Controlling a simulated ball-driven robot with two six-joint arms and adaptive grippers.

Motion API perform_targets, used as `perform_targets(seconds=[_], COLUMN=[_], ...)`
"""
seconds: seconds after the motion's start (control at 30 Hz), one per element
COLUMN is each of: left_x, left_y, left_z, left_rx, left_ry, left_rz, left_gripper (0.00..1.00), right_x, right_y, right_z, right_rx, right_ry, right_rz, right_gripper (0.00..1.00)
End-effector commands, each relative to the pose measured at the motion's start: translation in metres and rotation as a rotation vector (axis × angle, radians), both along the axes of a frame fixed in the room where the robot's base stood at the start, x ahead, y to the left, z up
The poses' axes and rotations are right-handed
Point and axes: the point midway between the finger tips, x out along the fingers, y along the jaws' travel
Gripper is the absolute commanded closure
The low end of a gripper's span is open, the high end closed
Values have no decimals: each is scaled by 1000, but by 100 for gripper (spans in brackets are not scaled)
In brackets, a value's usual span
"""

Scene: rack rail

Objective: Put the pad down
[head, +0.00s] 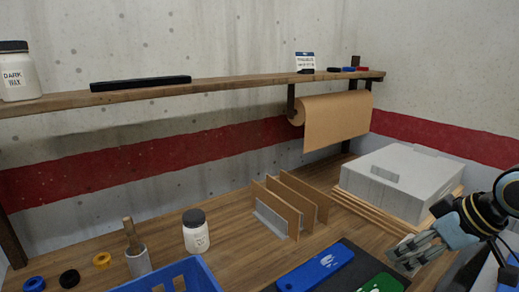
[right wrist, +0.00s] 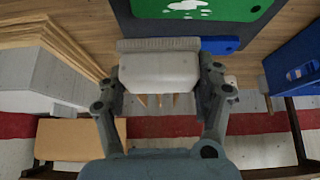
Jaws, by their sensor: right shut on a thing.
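My right gripper (head: 418,254) is at the lower right of the head view, over the right part of the bench. In the right wrist view, the right gripper (right wrist: 160,88) is shut on the pad (right wrist: 158,72), a pale block with a grey ribbed strip along one side. One finger is on each side of it. In the head view the fingers mostly hide the pad. A dark mat (head: 349,257) with a blue piece (head: 318,268) and a green piece (head: 382,284) lies to the left of the gripper. My left gripper is not in view.
A grey box (head: 385,178) on stacked boards stands behind the gripper. A wooden divider rack (head: 290,206), a white jar (head: 196,234), a brush pot (head: 138,262) and a blue bin (head: 172,279) stand to the left. A shelf (head: 225,82) and paper roll (head: 335,121) are above.

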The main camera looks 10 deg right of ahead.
Motion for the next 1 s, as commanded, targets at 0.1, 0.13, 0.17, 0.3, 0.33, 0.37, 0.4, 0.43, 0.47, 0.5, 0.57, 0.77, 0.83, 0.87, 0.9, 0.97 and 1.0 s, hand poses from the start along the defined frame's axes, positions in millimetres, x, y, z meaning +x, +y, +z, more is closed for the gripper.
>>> perform_targets(seconds=[0.1, 0.13, 0.17, 0.3, 0.33, 0.37, 0.4, 0.43, 0.47, 0.5, 0.57, 0.77, 0.83, 0.87, 0.9, 0.97, 1.0], left_x=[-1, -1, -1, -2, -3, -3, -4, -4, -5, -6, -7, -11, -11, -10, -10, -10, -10], left_y=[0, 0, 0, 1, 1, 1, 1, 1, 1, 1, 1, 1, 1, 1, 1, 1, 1], left_z=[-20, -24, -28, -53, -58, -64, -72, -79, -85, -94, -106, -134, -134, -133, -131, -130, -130], left_rx=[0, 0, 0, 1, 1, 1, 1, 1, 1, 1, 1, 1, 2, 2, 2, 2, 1], left_ry=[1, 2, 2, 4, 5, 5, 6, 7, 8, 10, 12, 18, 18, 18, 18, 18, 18], left_rz=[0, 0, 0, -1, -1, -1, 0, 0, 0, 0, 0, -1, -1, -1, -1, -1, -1], left_gripper=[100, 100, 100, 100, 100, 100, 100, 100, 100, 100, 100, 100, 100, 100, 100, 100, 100], right_x=[28, 35, 42, 67, 72, 76, 80, 83, 85, 87, 85, 56, 40, 33, 26, 18, 15], right_y=[17, 23, 28, 60, 68, 76, 88, 97, 106, 119, 136, 172, 174, 175, 174, 173, 172], right_z=[7, 10, 14, 30, 34, 38, 43, 48, 52, 57, 65, 72, 71, 70, 69, 67, 65], right_rx=[9, 9, 10, 11, 11, 10, 11, 11, 10, 11, 8, 12, 15, 14, 11, 7, 5], right_ry=[-13, -13, -14, -15, -14, -14, -15, -16, -15, -15, -15, -21, -24, -23, -19, -14, -10], right_rz=[-1, 0, 1, 32, 45, 57, 79, 99, 119, 152, 206, 415, 473, 493, 512, 535, 545], right_gripper=[69, 69, 69, 69, 69, 69, 69, 69, 69, 69, 69, 69, 69, 69, 69, 69, 69])
